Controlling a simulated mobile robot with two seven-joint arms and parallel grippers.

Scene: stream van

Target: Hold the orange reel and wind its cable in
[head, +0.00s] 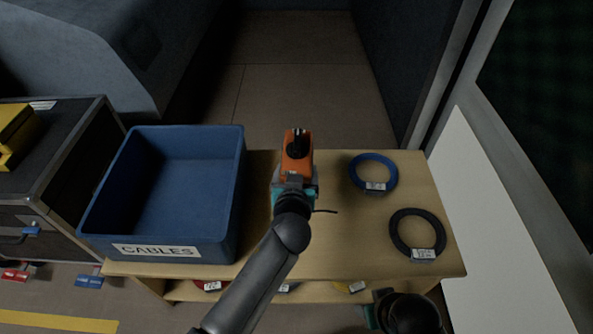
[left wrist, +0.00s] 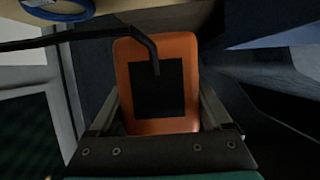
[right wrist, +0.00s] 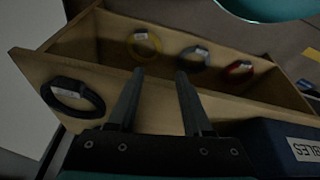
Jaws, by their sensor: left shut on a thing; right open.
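The orange reel (head: 297,162) is up over the wooden bench, with a black knob-like part on top. My left gripper (head: 295,184) is shut on it. In the left wrist view the orange reel (left wrist: 124,75) sits between the two fingers, with a dark square panel on its face. A thin black bent piece (left wrist: 90,42) crosses in front of that face; I cannot tell whether it is cable or crank. A short dark strand (head: 325,211) shows beside the gripper in the head view.
A blue crate (head: 240,190) labelled CABLES stands on the left of the bench (head: 345,245). A blue cable coil (head: 356,168) and a black coil (head: 395,235) lie on the right. Yellow, blue-grey and red coils show on the lower shelf in the right wrist view.

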